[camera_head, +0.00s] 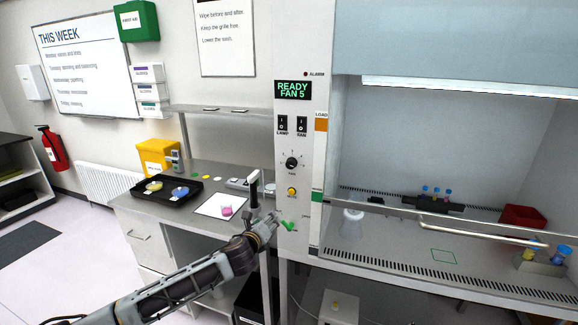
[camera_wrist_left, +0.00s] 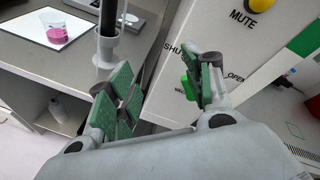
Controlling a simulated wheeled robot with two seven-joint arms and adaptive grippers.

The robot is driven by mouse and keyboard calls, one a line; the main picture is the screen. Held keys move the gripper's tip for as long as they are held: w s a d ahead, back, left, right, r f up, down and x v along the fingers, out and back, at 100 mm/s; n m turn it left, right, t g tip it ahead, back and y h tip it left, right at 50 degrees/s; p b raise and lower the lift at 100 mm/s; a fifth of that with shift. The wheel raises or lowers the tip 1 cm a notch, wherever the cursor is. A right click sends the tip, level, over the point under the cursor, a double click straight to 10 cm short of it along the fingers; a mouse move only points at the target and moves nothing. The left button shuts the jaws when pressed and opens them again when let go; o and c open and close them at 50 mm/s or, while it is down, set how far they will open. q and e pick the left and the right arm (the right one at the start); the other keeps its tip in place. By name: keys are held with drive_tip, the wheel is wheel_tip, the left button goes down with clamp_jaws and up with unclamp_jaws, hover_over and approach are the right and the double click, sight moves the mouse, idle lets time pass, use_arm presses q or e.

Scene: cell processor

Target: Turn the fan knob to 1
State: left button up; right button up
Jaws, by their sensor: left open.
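The fan knob (camera_head: 292,163) is a round black dial on the front panel (camera_head: 303,200) of the cabinet, below the lamp and fan switches. Its pointer is too small to read surely. The display (camera_head: 293,90) above reads "READY FAN 5". My left gripper (camera_head: 276,222) is open, in front of the panel's lower part, well below the knob. In the left wrist view the open fingers (camera_wrist_left: 165,85) have green pads with nothing between them. The knob is outside that view. My right gripper is not in view.
A green valve handle (camera_head: 288,226) is close to my left gripper, under the yellow mute button (camera_head: 291,191). The side bench (camera_head: 180,222) at left holds a black tray (camera_head: 167,191) and a beaker of pink liquid (camera_head: 226,210). A rail (camera_head: 470,232) crosses the cabinet opening at right.

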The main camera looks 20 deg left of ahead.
use_arm(q)
drive_tip(key=s+d+r+m+t, duration=0.1)
drive_tip(key=d+r+m, duration=0.1)
drive_tip(key=r, duration=0.3)
drive_tip(key=s+d+r+m+t, duration=0.1)
drive_tip(key=s+r+m, duration=0.1)
drive_tip(key=r, duration=0.4)
drive_tip(key=m+t+h+p, duration=0.1)
drive_tip(key=m, duration=0.3)
approach(290, 166)
drive_tip(key=s, duration=0.4)
drive_tip(key=shift+s+a, duration=0.25)
drive_tip(key=shift+w, duration=0.1)
drive_tip(key=shift+w+d+p, duration=0.15)
drive_tip(key=shift+w+p, duration=1.25)
drive_tip(key=shift+w, duration=3.5)
drive_tip(key=shift+w+d+p, duration=0.1)
drive_tip(key=shift+w+p, duration=0.3)
drive_tip(key=shift+w, duration=1.5)
